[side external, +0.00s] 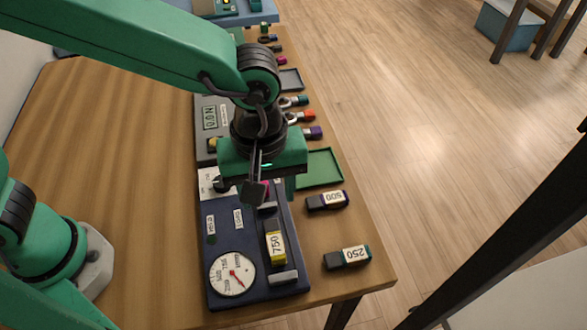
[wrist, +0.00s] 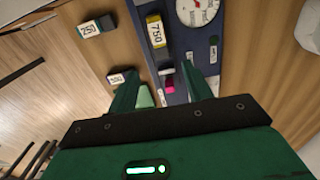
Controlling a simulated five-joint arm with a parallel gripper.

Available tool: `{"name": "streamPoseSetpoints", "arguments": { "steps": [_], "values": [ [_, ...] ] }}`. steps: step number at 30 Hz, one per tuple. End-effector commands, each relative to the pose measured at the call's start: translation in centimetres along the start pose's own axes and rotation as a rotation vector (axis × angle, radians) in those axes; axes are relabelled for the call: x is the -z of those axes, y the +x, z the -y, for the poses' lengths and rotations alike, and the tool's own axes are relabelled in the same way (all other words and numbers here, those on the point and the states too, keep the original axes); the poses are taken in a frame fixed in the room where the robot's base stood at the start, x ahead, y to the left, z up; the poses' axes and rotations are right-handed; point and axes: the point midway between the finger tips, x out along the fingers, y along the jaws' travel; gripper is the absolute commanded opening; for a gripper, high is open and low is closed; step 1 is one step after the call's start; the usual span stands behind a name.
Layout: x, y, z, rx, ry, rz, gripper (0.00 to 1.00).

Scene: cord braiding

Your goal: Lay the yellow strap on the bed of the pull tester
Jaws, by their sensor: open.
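The yellow strap (side external: 276,248), labelled 750 and with a dark end, lies lengthwise on the dark blue pull tester (side external: 222,250), between two grey blocks. It also shows in the wrist view (wrist: 155,30). The tester has a round white dial (side external: 233,273) beside the strap. My gripper (side external: 270,190) is open and empty above the tester's far end, clear of the strap. In the wrist view its fingers (wrist: 165,90) stand apart on either side of a small pink part (wrist: 168,87). My gripper hides part of the tester's far end in the side view.
Two dark straps labelled 500 (side external: 327,200) and 250 (side external: 347,257) lie right of the tester. A green tray (side external: 320,168) is behind them. A grey device with a 0.0 N display (side external: 209,118) and several coloured connectors stand farther back. The table is clear at left.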

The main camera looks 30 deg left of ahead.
Motion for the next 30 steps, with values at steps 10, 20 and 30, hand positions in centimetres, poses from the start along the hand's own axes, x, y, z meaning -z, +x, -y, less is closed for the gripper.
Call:
{"name": "streamPoseSetpoints", "arguments": {
  "steps": [10, 20, 30],
  "values": [
    [7.1, -4.2, 3.9, -0.106, 0.151, -0.026, 0.50],
    [13.7, -7.8, 11.1, -0.208, 0.371, -0.142, 0.50],
    [17.2, -9.4, 19.3, -0.227, 0.594, -0.329, 0.50]
  ]
}}
